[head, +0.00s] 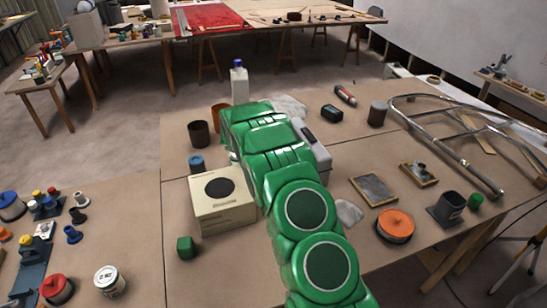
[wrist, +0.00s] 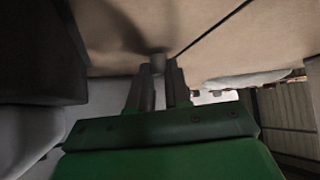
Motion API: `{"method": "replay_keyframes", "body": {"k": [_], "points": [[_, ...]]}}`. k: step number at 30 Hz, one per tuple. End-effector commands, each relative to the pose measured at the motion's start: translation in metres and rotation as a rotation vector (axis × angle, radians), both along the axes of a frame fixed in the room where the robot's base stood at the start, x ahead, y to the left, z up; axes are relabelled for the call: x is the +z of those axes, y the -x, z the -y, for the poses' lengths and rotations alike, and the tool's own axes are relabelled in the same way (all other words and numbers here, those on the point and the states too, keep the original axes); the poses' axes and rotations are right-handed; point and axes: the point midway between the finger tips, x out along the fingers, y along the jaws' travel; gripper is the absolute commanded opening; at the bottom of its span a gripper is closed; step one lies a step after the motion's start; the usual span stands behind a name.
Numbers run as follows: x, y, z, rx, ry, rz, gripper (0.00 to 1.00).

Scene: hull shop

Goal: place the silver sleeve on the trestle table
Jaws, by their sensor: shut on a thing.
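My gripper (wrist: 160,78) shows in the wrist view with its fingers shut on a small grey cylinder, which looks like the silver sleeve (wrist: 158,62). The sleeve sticks out a little past the fingertips, over the brown tabletop. I cannot tell whether it touches the tabletop. In the head view my green arm reaches across the trestle table (head: 350,145) and hides the gripper and the sleeve.
A white cloth (wrist: 246,79) lies right of the fingers. A metal tube frame (head: 440,140) covers the right side. Bare board shows between items.

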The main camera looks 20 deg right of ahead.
Motion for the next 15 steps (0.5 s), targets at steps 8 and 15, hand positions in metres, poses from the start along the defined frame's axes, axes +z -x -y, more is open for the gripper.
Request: {"method": "replay_keyframes", "body": {"k": [8,15], "points": [[-0.0024,0.0002,0.0003,-0.001,0.0,-0.001,0.21],[-0.0021,0.0001,0.0002,-0.001,0.0,-0.001,0.43]]}}
